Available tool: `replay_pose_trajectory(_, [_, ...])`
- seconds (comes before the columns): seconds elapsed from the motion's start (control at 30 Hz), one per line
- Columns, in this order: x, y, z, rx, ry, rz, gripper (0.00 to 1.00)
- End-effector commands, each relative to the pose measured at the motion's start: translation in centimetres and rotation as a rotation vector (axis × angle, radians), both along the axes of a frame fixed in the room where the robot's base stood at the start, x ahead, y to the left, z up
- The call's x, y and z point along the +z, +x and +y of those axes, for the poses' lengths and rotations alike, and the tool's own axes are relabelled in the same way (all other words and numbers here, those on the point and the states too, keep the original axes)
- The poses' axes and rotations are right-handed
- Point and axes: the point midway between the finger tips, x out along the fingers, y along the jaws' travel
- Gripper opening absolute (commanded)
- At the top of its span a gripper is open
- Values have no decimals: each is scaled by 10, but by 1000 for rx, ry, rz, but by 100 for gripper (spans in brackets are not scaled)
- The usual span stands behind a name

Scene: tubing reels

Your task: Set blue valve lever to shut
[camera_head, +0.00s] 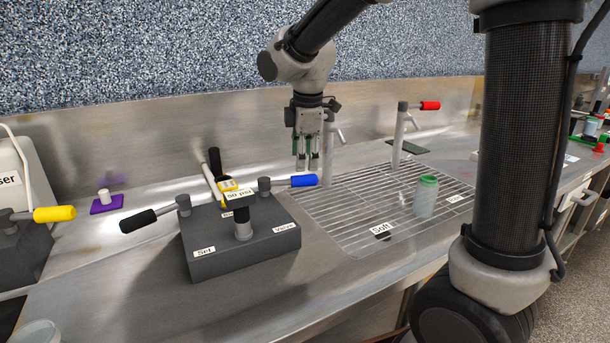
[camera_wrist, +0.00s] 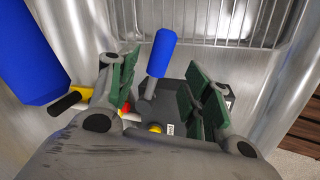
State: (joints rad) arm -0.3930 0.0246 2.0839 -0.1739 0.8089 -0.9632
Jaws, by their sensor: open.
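The blue valve lever (camera_head: 304,181) sticks out to the right from a post at the right rear of a dark grey block (camera_head: 235,262). The block's front labels seem to read "Set" and "Valve". In the wrist view, a blue handle (camera_wrist: 161,52) on a grey stem shows between my finger pads, above the dark block. I cannot tell the gap between fingers and lever.
A black lever (camera_head: 138,221) points left from the block. A large blue cylinder (camera_wrist: 28,65) is close at the wrist view's left. Right are a grate (camera_head: 345,220), green-capped jar (camera_head: 426,197) and red-handled tap (camera_head: 398,135). A steel wall rises behind.

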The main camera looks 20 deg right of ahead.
Motion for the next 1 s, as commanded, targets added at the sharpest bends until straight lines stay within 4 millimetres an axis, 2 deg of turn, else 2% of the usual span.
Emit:
replay_pose_trajectory(0.2, [-36,8,-2,-2,-3,5,49])
replay_pose_trajectory(0.4, [-62,15,-3,-5,0,3,49])
replay_pose_trajectory(0.77, [-69,17,-3,-5,0,1,49])
replay_pose_trajectory(1.0, [-68,17,-3,-5,1,2,7])
